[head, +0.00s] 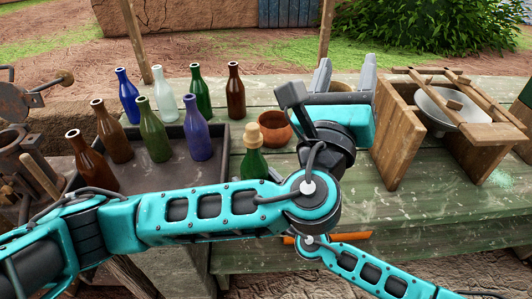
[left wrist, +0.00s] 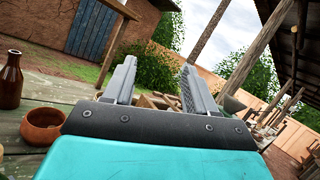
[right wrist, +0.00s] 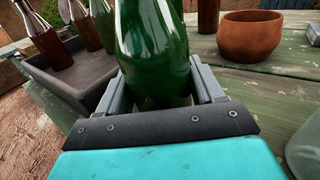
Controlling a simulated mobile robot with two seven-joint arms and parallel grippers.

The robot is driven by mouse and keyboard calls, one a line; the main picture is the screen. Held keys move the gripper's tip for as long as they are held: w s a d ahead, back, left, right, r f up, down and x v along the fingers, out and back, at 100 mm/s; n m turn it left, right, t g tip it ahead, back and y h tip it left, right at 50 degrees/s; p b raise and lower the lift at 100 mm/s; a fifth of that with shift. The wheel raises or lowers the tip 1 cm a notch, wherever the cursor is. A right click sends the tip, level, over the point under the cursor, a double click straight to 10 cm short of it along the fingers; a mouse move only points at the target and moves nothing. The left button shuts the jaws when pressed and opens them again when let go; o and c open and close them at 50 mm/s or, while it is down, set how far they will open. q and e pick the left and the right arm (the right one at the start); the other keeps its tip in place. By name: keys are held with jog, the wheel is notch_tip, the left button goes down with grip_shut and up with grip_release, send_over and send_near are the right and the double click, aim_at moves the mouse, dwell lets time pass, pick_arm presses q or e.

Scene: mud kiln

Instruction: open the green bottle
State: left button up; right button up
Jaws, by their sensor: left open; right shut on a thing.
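The green bottle (head: 253,164) stands on the green plank table with a pale cork (head: 251,136) in its neck; its lower part is hidden behind my left arm.
A clay bowl (head: 275,129) stands close behind the bottle. A dark tray (head: 160,180) with several bottles is at the left, with more bottles behind it. A wooden frame (head: 395,140) holding a white basin (head: 450,108) stands at the right. The table's front right is clear.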

pick_arm(q)
jog(key=s+a+f+n+g+y, duration=0.1)
jog(key=a+f+n+y, duration=0.2)
jog(key=a+f+y, duration=0.4)
jog(key=g+y, duration=0.4)
jog(key=y, duration=0.1)
send_near(252, 126)
jog(key=x, duration=1.2)
jog(key=shift+f, duration=0.1)
jog(key=shift+d, duration=0.1)
grip_shut()
jog(key=shift+r, duration=1.1)
